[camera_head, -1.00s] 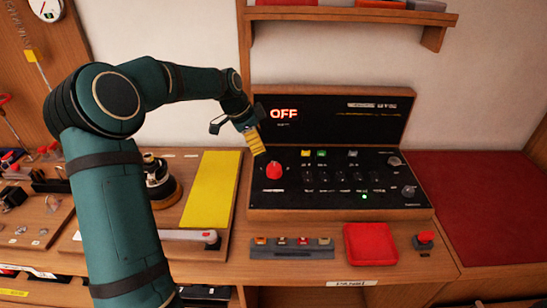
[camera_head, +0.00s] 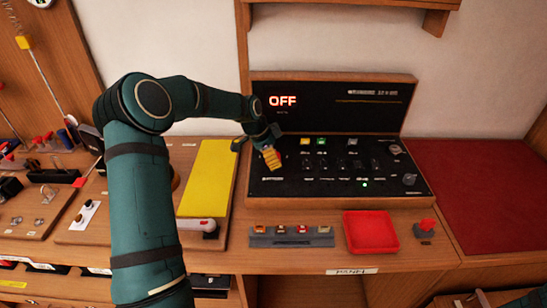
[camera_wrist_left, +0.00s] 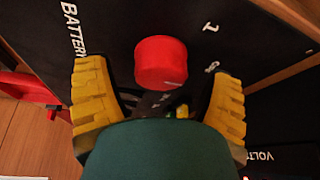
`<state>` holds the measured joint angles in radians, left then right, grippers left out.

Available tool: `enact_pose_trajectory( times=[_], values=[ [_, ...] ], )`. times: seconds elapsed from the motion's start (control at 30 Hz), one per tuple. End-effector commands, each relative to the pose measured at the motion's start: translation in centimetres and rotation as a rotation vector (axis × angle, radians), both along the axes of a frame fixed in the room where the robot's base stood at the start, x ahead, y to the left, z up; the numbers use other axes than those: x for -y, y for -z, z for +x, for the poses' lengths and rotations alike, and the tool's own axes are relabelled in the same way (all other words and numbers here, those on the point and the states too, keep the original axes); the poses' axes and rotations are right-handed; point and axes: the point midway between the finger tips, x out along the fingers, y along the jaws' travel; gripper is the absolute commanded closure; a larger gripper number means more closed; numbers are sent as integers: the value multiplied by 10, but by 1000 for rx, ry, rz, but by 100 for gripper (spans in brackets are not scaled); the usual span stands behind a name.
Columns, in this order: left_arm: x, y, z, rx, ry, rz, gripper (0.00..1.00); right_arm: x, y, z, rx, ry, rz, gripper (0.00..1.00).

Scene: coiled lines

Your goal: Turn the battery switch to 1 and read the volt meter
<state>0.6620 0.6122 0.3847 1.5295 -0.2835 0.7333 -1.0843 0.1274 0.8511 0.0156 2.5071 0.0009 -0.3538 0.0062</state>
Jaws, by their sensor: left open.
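The battery switch is a red knob (camera_wrist_left: 161,62) on a black panel, seen in the left wrist view beside the printed word BATTERY and a mark 1. My left gripper (camera_wrist_left: 160,78) is open, its yellow fingers on either side of the knob; I cannot tell whether they touch it. In the head view my left gripper (camera_head: 271,158) is over the left part of the control panel (camera_head: 300,189) and hides the knob. The upright display (camera_head: 335,105) reads OFF in lit letters. Part of a VOLT label shows in the wrist view. A dark part at the lower right may be my right gripper (camera_head: 480,299).
A row of small switches (camera_head: 291,236), a red tray (camera_head: 370,232) and a red-topped button (camera_head: 425,227) lie before the panel. A yellow board (camera_head: 208,180) is at left. A red mat (camera_head: 470,195) at right is clear. A shelf (camera_head: 345,17) hangs above.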

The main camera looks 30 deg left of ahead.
Motion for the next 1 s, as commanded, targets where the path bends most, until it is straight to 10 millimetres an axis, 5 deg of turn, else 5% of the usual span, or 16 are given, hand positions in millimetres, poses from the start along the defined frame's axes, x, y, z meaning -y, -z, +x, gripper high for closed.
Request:
enact_pose_trajectory(
  times=[0.4,0.6,1.0],
  values=[
    [2,6,3,1,0,0,18,0,1,-1,-1,0,0,53],
    [2,6,2,1,0,0,87,0,1,0,-1,0,0,53],
    [2,7,2,1,-29,1,87,0,3,-1,-2,-2,0,53]
  ],
)
